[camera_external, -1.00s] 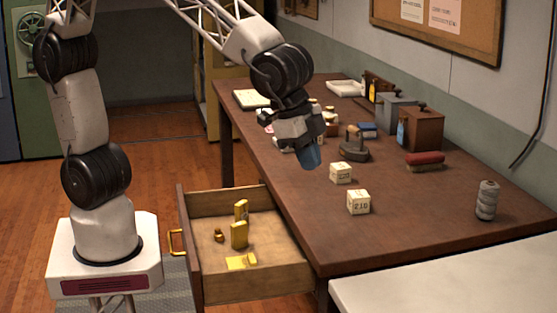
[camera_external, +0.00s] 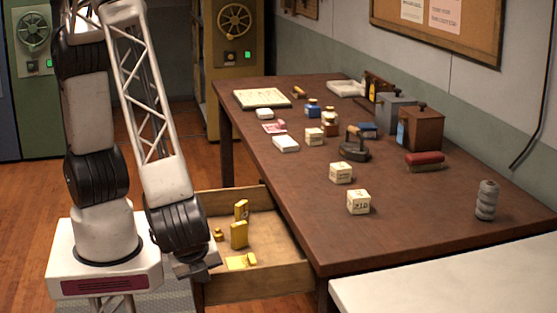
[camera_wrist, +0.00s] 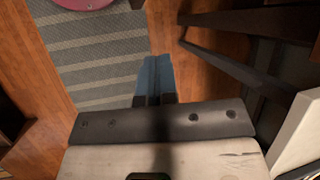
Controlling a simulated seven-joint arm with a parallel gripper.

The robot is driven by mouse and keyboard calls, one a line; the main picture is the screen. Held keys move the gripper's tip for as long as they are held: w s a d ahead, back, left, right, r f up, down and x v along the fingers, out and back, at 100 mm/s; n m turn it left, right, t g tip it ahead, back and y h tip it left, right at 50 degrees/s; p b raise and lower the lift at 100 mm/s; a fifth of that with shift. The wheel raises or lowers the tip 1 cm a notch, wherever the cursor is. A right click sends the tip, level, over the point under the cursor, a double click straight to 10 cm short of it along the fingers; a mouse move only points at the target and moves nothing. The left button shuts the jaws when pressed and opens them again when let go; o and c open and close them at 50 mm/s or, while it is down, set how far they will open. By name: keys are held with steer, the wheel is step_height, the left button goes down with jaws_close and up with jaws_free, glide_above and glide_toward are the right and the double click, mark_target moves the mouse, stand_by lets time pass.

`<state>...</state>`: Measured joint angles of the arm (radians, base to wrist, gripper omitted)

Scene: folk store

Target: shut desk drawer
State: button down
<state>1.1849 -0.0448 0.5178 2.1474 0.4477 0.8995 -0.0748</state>
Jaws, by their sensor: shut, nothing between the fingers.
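The desk (camera_external: 290,190) is a long brown table. Its wooden drawer (camera_external: 262,285) hangs pulled out on the near left side. Several small yellow items lie in it, among them an upright yellow box (camera_external: 239,235) and a flat yellow piece (camera_external: 240,262).
A grey striped mat (camera_wrist: 100,55) lies on the wooden floor below. Dark bars (camera_wrist: 230,70) run at the right of the wrist view. A white tabletop (camera_external: 450,280) stands at the near right. On the desk are several small boxes, an iron (camera_external: 355,148) and a grey spool (camera_external: 487,200).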

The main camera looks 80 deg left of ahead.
steer(key=s+a+f+m+t+y, duration=0.2)
steer(key=s+a+f+m, duration=0.15)
steer(key=s, duration=0.25)
steer(key=s+a+f+m+t+y, duration=0.1)
steer(key=s+a+f+m+t, duration=0.1)
steer(key=s+a+f, duration=0.25)
steer(key=s+a+f+m+t+h, duration=0.3)
steer(key=s+a+m+t+h, duration=0.4)
steer(key=a+m+t, duration=0.4)
steer(key=shift+s+a+m+t+h, duration=0.35)
steer(key=shift+a+m, duration=0.25)
steer(key=shift+m, duration=0.75)
steer(key=shift+f, duration=0.1)
steer(key=shift+w, duration=0.3)
steer(key=w, duration=1.3)
stand_by(0.8)
steer(key=shift+w, duration=0.45)
stand_by(0.5)
